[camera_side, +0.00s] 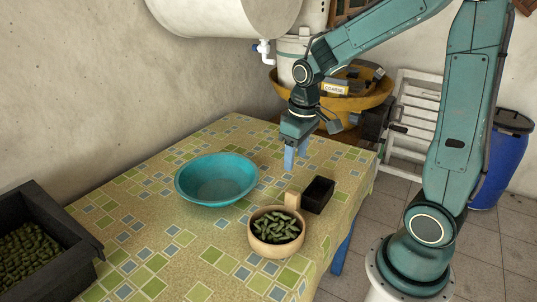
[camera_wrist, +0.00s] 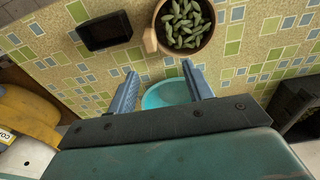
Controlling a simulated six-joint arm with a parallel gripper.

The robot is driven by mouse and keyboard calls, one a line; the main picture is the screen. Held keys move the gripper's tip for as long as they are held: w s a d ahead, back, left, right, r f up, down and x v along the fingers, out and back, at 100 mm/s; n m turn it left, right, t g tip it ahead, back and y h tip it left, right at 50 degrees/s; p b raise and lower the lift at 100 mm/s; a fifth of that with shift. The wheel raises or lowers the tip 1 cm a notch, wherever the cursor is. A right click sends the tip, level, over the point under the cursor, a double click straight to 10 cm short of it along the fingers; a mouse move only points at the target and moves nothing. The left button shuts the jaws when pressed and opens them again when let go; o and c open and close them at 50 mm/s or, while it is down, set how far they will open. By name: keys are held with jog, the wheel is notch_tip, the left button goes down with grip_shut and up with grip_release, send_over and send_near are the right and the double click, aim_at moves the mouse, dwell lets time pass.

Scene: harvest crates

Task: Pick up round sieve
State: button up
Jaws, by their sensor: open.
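A round tan vessel with a light rim and a tan upright handle piece (camera_side: 254,232) stands on the table, filled with green gherkin-like vegetables; it looks like the round sieve, though its bottom is hidden. In the wrist view the vessel (camera_wrist: 158,22) is at the top, ahead of the fingertips. My gripper (camera_side: 296,156) hangs above the table, behind the vessel and right of a teal bowl (camera_side: 194,196), pointing down. In the wrist view its two blue fingers (camera_wrist: 158,72) are spread apart with nothing between them but the view of the table and bowl.
A small black box (camera_side: 319,194) stands close beside the vessel's handle. A black crate of green vegetables (camera_side: 58,215) is at the left. The patterned table (camera_side: 150,235) has free room in front. A yellow basin (camera_side: 378,97) stands behind the table.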

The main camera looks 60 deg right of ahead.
jog(key=g, duration=0.1)
send_over(292, 192)
notch_tip(292, 192, down, 6)
jog(key=shift+r, duration=0.25)
jog(key=shift+f, duration=4.3)
jog(key=shift+f, duration=2.55)
grip_shut()
